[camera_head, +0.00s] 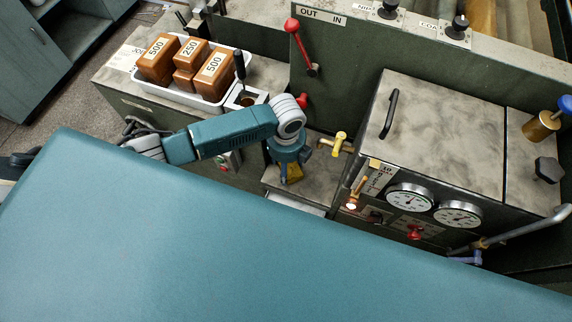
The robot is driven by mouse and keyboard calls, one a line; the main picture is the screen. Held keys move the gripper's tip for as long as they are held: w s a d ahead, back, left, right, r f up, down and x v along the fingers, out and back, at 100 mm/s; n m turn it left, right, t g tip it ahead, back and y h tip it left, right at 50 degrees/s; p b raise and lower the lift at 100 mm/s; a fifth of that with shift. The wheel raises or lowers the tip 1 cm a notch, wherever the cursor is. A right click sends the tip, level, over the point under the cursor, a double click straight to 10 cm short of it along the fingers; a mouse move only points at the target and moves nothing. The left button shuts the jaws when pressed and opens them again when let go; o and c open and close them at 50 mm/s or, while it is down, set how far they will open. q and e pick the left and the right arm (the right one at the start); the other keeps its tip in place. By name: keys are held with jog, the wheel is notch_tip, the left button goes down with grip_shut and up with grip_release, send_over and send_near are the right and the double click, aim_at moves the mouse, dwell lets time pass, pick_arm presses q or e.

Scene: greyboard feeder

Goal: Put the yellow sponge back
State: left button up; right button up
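A small yellow piece (294,173), which looks like the yellow sponge, shows at the lower end of my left arm, over or on the grey ledge in front of the machine. Most of it is hidden. My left gripper (287,166) points down there, below the teal wrist. Its fingers are largely hidden, so I cannot tell whether they are shut on the sponge or only close to it. My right gripper is not in view.
A white tray (139,79) with several brown weights stands at the upper left. Beside it is a small square holder (259,97) with a dark-handled tool. A yellow valve handle (340,143), a red lever (300,45) and a gauge box (440,130) stand close right.

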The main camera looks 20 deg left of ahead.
pick_arm(q)
jog(key=shift+f, duration=0.1)
jog(key=o, duration=0.8)
notch_tip(320, 180, up, 12)
jog(key=shift+r+p, duration=0.2)
jog(key=shift+p, duration=0.15)
jog(key=shift+s, duration=0.1)
